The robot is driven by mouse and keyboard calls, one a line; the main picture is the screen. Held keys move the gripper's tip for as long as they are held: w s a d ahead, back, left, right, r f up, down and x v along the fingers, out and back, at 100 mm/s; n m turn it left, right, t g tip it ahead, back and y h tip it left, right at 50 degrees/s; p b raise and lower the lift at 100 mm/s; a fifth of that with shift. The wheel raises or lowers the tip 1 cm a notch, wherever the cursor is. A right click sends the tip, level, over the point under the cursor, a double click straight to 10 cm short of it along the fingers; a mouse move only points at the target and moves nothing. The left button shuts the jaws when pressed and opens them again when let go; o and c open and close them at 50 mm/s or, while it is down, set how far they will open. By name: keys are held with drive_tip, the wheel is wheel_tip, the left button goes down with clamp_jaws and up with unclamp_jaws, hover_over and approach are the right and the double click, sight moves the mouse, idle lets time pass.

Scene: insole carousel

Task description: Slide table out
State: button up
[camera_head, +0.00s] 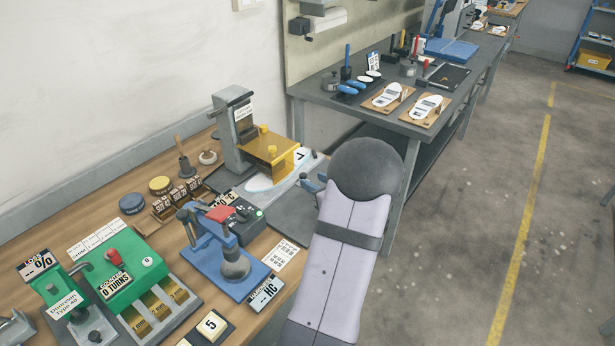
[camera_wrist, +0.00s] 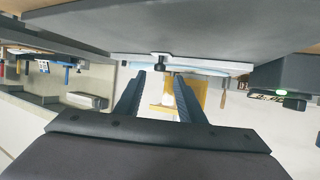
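The press (camera_head: 232,125) stands on the wooden bench with a yellow block (camera_head: 272,152) at its front. A pale, blue-edged table (camera_head: 262,184) lies low beneath the block. In the wrist view its edge shows as a thin pale strip (camera_wrist: 205,66), with a small dark knob (camera_wrist: 160,67) at the front. The yellow block (camera_wrist: 158,112) shows beyond the fingers. My gripper (camera_wrist: 160,76) is open, its two fingers on either side of the knob in the picture. I cannot tell whether they touch it. In the head view my arm hides most of the gripper.
A blue hand press (camera_head: 235,265) and a black control box (camera_head: 240,220) stand close on the bench. A green tester (camera_head: 130,280) is at lower left. A grey table with insoles (camera_head: 384,96) stands behind. The floor at right is clear.

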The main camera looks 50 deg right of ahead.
sight(305, 176)
drive_tip(key=shift+p+x, duration=0.3)
drive_tip(key=shift+x, duration=2.35)
clamp_jaws()
